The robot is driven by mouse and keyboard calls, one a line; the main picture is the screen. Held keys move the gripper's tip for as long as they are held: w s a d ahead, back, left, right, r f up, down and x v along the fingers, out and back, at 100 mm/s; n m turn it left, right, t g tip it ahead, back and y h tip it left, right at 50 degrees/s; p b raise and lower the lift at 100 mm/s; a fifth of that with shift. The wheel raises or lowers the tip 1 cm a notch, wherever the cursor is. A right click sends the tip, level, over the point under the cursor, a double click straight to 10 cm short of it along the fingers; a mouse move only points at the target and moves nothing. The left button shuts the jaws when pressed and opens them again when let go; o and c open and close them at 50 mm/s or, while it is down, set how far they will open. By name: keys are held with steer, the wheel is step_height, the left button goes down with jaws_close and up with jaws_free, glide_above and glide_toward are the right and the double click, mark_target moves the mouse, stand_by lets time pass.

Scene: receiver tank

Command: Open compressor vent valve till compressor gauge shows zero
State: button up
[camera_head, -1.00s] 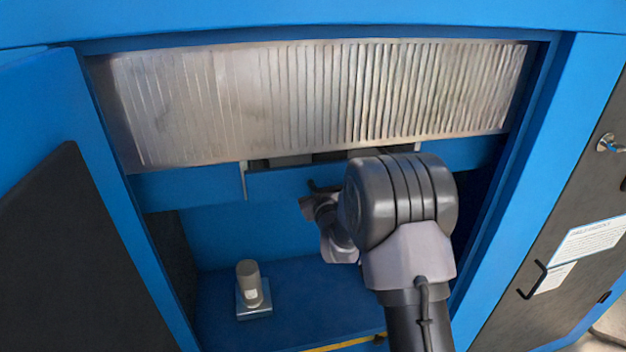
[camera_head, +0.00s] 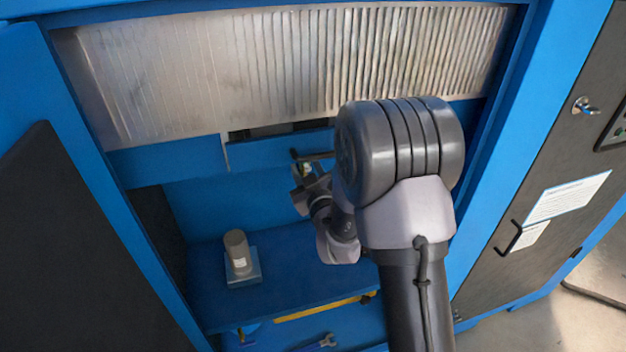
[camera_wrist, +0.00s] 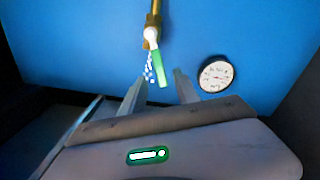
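In the wrist view a brass pipe with a valve (camera_wrist: 150,38) comes down at the top centre. A green handle (camera_wrist: 159,68) slants downward from it, with a blue-and-white tag beside it. A round white gauge (camera_wrist: 216,74) is to the right of the valve; its needle shows, but the scale is too small to read. My gripper (camera_wrist: 160,88) is open, with its two fingers apart below the handle and one on each side of it in the picture. Nothing shows held, and I cannot tell the depth between fingers and handle. In the head view my arm hides the valve and gauge.
In the head view a ribbed metal panel (camera_head: 290,75) spans the top of the blue cabinet opening. A grey cylinder on a square base (camera_head: 238,255) stands on the blue shelf (camera_head: 310,270). A wrench (camera_head: 320,341) lies lower down. An open door (camera_head: 70,230) stands left.

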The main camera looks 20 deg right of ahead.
steer(key=s, duration=0.8)
steer(key=shift+s, duration=0.25)
steer(key=s+d+r+m+g+h, duration=0.1)
steer(key=s+r+m+g, duration=0.4)
steer(key=r+m, duration=0.1)
steer(key=s+a+m+g+y, duration=0.1)
steer(key=s+a+g, duration=0.2)
steer(key=s, duration=0.9)
steer(key=s+a+m+g+y, duration=0.1)
steer(key=s+a+g, duration=0.3)
steer(key=s, duration=0.8)
steer(key=shift+a+r+m+y, duration=0.35)
steer(key=shift+a+m+y, duration=0.05)
steer(key=shift+a+y, duration=0.15)
steer(key=shift+w, duration=0.1)
